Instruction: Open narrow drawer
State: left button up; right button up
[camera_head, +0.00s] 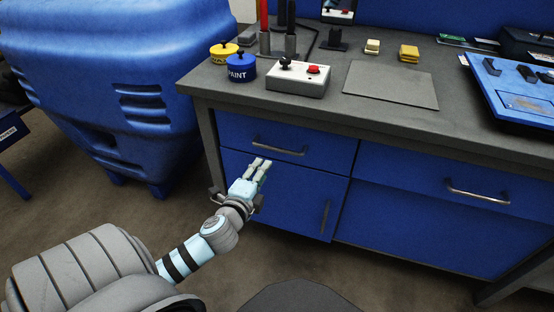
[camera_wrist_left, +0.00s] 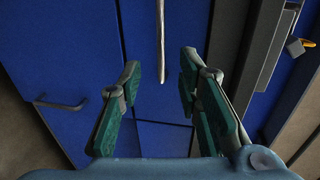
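The narrow drawer (camera_head: 326,154) is the blue upper-left drawer front under the workbench. It looks closed, flush with the cabinet. Its metal bar handle (camera_head: 279,148) runs horizontally along the front. In the left wrist view the handle (camera_wrist_left: 161,42) shows as an upright bar at the top centre. My left gripper (camera_head: 262,166) is near the handle's left end in the head view. In the left wrist view its green-padded fingers (camera_wrist_left: 158,90) are apart, with nothing held between them. The handle lies ahead, between the lines of the fingers. My right gripper is not in view.
A blue cupboard door (camera_head: 285,200) with an upright handle (camera_head: 325,217) is below the drawer. A wider drawer (camera_head: 425,185) is to the right. On the bench (camera_head: 300,103) stand paint pots (camera_head: 241,68) and a button box (camera_head: 298,80). A large blue bin (camera_head: 110,60) stands left.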

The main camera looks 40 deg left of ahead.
aim_at(276, 150)
pick_arm(q)
jog(key=b+x, duration=0.3)
jog(key=x, duration=1)
jog(key=shift+w+a+f+b, duration=0.15)
jog(key=shift+w+b, duration=0.1)
jog(key=shift+b, duration=0.05)
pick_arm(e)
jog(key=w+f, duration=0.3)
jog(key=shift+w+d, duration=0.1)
pick_arm(q)
grip_shut()
